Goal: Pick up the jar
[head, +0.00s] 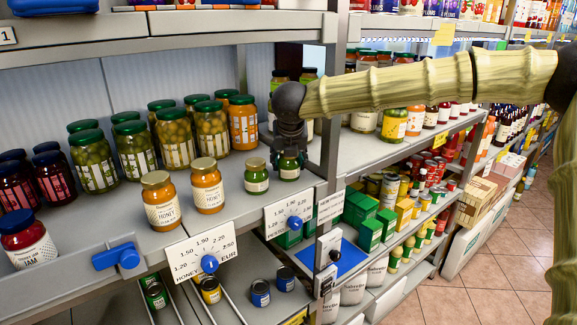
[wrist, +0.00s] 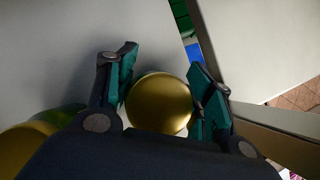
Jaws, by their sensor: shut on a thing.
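My gripper (head: 289,152) points down over the upper shelf and is shut on a small jar (head: 288,173) with a pale label and greenish contents. In the wrist view the jar's round gold lid (wrist: 159,103) sits between the two teal finger pads of my gripper (wrist: 162,82). In the head view the fingers hide most of the lid. I cannot tell whether the jar's base touches the shelf. A similar small green jar (head: 256,177) stands just left of it.
Two honey jars (head: 207,187) and a jam jar (head: 27,240) stand farther left on the shelf (head: 110,222). Taller green-lidded jars (head: 174,138) stand behind. A grey shelf upright (head: 333,125) is close on the right. Price tags with blue knobs (head: 209,263) line the front edge.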

